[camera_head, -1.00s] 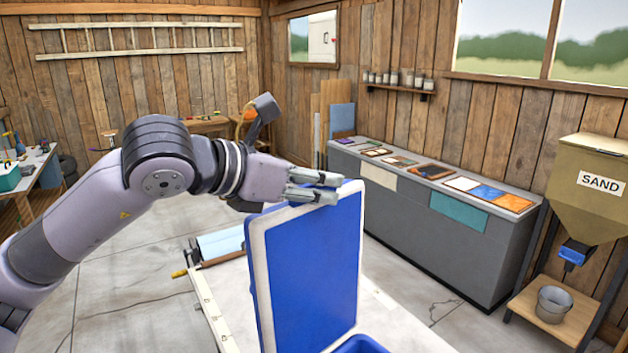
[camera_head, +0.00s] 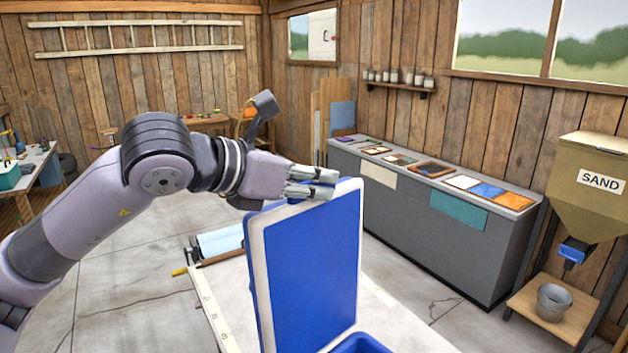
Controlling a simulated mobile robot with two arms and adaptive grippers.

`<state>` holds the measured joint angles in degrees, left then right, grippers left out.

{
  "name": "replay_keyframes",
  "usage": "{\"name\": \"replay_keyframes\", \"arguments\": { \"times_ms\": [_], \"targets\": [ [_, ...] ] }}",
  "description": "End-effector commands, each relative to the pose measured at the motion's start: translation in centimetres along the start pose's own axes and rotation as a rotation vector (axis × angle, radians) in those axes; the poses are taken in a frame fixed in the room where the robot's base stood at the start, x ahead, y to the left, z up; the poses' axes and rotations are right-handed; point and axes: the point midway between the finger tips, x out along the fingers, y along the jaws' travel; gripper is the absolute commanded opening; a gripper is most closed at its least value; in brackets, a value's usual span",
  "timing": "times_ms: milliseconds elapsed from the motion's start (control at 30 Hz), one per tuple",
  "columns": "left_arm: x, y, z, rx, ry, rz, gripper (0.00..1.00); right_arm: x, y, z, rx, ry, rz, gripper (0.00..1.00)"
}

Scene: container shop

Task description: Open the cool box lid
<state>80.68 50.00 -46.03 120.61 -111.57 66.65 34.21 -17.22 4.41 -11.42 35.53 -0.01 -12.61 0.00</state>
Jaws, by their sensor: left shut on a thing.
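The cool box lid (camera_head: 308,276) stands up nearly vertical, a blue panel with a white rim. Below it at the bottom edge, a small part of the blue cool box (camera_head: 361,344) shows; the rest of the box is out of the picture. My left gripper (camera_head: 330,184) is at the lid's upper edge, with its fingers shut on the lid near the top. My right gripper is not in view.
A white-topped table (camera_head: 222,311) lies under the lid, with a blue roll (camera_head: 220,242) at its far end. A grey counter (camera_head: 440,225) with sample panels stands behind. A sand hopper (camera_head: 597,185) and a bucket (camera_head: 553,302) are at the right.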

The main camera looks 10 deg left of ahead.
Motion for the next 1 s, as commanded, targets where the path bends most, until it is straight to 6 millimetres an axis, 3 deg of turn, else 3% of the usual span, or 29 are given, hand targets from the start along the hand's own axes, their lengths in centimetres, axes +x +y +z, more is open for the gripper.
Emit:
{"name": "replay_keyframes", "arguments": {
  "times_ms": [167,500,700,1000],
  "targets": [
    [0.1,-0.9,-0.1,0.026,-0.003,0.005,0.00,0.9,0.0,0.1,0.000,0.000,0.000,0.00],
    [0.5,-7.2,-1.0,0.192,-0.006,0.070,0.00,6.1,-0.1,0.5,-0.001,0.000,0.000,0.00],
    [0.6,-9.9,-1.3,0.263,-0.006,0.103,0.00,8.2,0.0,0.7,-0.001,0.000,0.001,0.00],
    [0.5,-10.7,-1.1,0.287,-0.002,0.117,0.00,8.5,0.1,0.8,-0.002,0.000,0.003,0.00]
  ]
}}
